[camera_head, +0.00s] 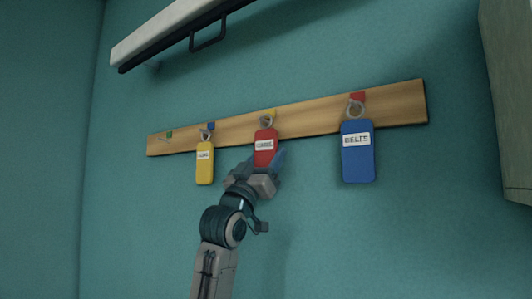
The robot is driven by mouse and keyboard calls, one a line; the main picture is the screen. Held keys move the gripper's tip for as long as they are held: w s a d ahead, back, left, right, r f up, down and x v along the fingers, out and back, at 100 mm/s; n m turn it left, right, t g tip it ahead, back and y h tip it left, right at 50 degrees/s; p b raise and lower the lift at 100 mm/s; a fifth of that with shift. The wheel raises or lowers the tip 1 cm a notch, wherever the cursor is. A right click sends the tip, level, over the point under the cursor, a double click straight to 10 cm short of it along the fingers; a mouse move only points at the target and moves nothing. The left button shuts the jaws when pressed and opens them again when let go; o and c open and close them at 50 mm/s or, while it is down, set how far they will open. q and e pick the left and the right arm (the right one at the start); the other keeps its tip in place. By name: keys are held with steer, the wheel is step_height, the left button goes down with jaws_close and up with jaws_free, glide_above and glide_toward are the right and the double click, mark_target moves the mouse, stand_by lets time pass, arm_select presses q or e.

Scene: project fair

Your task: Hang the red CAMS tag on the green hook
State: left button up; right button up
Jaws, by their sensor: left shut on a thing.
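The red CAMS tag (265,149) is at the third hook from the left, which has a yellow marker (269,114). Its ring (266,122) is at that hook; I cannot tell whether it is around it or just in front. My left gripper (264,172) is shut on the lower end of the red tag, and its fingers hide that end. The green hook (167,136) is at the far left end of the wooden rail and is bare. My right gripper is not in view.
The wooden rail (398,106) runs along the teal wall. A yellow tag (205,173) hangs at the blue-marked hook and a blue BELTS tag (358,163) at the red-marked hook. A white shelf (165,30) juts out above. A pale panel (508,90) stands at the right edge.

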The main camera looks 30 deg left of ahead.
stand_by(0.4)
arm_select(q)
steer(key=shift+s, duration=0.2)
steer(key=shift+s+a+b, duration=0.1)
steer(key=shift+s+b, duration=0.5)
steer(key=shift+s, duration=0.6)
steer(key=shift+s+a+r+b, duration=0.1)
steer(key=shift+s+b, duration=0.25)
steer(key=shift+s, duration=0.85)
steer(key=shift+s+a+r+b, duration=0.1)
steer(key=shift+s+b, duration=0.25)
steer(key=shift+s, duration=0.8)
